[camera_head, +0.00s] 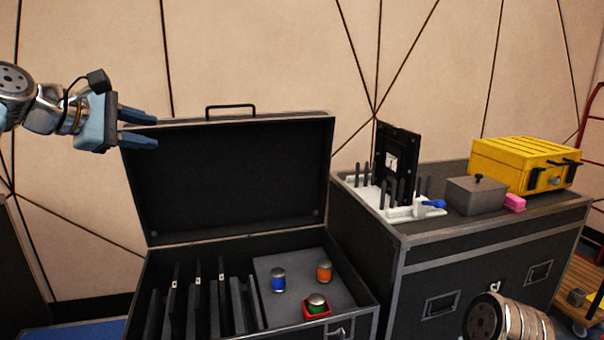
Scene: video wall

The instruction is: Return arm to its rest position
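My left gripper (138,129) is raised at the upper left, in front of the panelled wall and near the left edge of the open case lid. Its two blue-grey fingers point right with a gap between them and nothing in it. Of my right arm, only a silver rounded link shows at the bottom right edge; its gripper is out of the picture.
A black cabinet (480,255) carries a white rack (392,205), grey box (476,195) and yellow case (525,165).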

